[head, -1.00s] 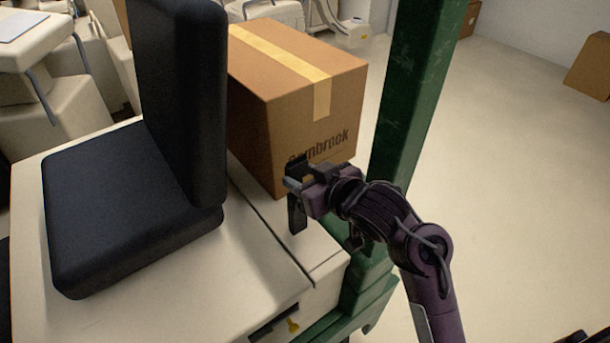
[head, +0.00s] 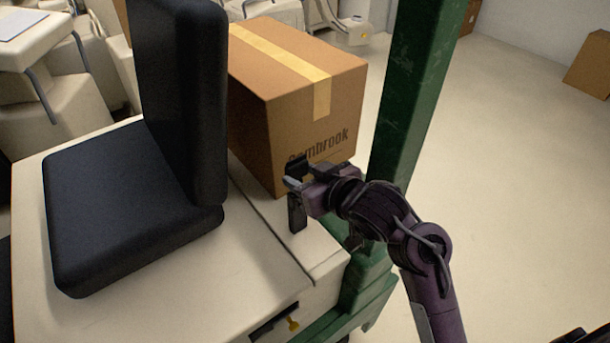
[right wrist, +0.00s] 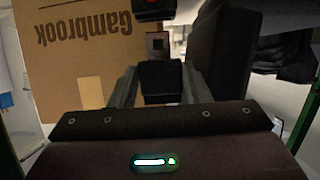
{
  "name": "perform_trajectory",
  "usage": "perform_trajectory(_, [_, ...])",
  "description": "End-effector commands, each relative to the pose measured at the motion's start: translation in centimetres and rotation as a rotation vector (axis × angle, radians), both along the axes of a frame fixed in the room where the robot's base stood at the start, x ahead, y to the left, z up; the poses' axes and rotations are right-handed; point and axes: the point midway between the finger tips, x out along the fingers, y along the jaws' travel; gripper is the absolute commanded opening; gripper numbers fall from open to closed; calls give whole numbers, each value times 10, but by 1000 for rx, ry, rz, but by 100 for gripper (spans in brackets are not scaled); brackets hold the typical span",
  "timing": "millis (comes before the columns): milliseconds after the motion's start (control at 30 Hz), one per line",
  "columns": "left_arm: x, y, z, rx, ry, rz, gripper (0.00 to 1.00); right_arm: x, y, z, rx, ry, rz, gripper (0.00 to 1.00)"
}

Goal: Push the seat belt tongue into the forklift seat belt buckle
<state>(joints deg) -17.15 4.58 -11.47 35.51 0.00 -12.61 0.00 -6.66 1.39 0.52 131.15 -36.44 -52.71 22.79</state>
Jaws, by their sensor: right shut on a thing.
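My right gripper (head: 296,182) is shut on the seat belt tongue, beside the black seat. The tongue's black grip (head: 298,163) shows at the jaws in the head view. In the right wrist view the grip (right wrist: 160,82) sits between the two fingers, and the slotted grey metal plate (right wrist: 157,44) points away from them. The black buckle (head: 297,214) stands upright below the gripper. In the right wrist view the buckle (right wrist: 155,12) has a red part and lies just beyond the plate. I cannot tell whether plate and buckle touch. My left gripper is not in view.
The black seat (head: 125,210) stands on the cream forklift body (head: 215,285), left of the gripper. A cardboard box (head: 300,110) stands close behind the gripper. A green post (head: 415,95) rises on the right. Open floor (head: 520,190) lies beyond it.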

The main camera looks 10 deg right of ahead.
Motion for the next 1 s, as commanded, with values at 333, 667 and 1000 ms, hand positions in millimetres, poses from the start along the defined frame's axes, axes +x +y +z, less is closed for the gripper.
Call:
perform_trajectory(333, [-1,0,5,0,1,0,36,0,0,1,1,-1,0,15])
perform_trajectory(667, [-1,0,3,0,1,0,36,0,0,-1,0,-1,0,15])
perform_trajectory(1000, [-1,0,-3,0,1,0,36,0,0,-10,0,0,0,15])
